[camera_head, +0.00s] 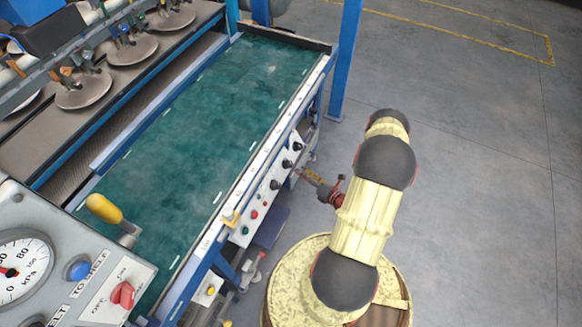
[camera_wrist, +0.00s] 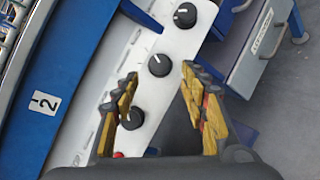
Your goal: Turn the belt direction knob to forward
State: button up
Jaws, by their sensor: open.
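Three black knobs with white pointer lines sit in a row on the white side panel (camera_wrist: 100,100). In the wrist view they are an upper knob (camera_wrist: 185,15), a middle knob (camera_wrist: 159,65) and a lower knob (camera_wrist: 132,118). No readable label shows which one sets belt direction. My gripper (camera_wrist: 160,72) is open, its yellow-and-black fingers apart. In the picture the middle knob lies between the fingertips and the lower knob farther back between the fingers; I see no clear contact. In the head view my gripper (camera_head: 313,178) is beside the panel's knobs (camera_head: 286,163).
The green belt (camera_head: 200,130) lies left of the panel, inside a blue frame. A console (camera_head: 60,240) with a gauge, blue button and red switch (camera_head: 122,294) is at lower left. Open floor (camera_head: 480,140) is at right.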

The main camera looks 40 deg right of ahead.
aim_at(290, 164)
jog(key=b+x, duration=0.1)
jog(key=x, duration=0.6)
jog(key=shift+w, duration=0.25)
jog(key=c, duration=1.1)
jog(key=shift+f+b, duration=0.15)
jog(key=shift+b, duration=0.25)
jog(key=n+b, duration=0.1)
jog(key=n+t+y+b, duration=0.1)
jog(key=n, duration=0.1)
jog(key=shift+d+f+b, duration=0.15)
jog(key=shift+d+b, duration=0.05)
jog(key=shift+b, duration=0.1)
jog(key=n+y+b, duration=0.2)
jog(key=n+b, duration=0.1)
jog(key=n, duration=0.1)
jog(key=shift+f+t, duration=0.1)
jog(key=shift+t, duration=0.2)
jog(key=n+y+b, duration=0.2)
jog(key=n, duration=0.2)
jog(key=shift+d+n, duration=0.15)
jog(key=shift+n, duration=0.15)
jog(key=shift+n+y+b, duration=0.9)
jog(key=shift+n+b, duration=0.05)
jog(key=shift+n, duration=0.55)
jog(key=shift+r+n, duration=0.2)
jog(key=shift+n, duration=0.1)
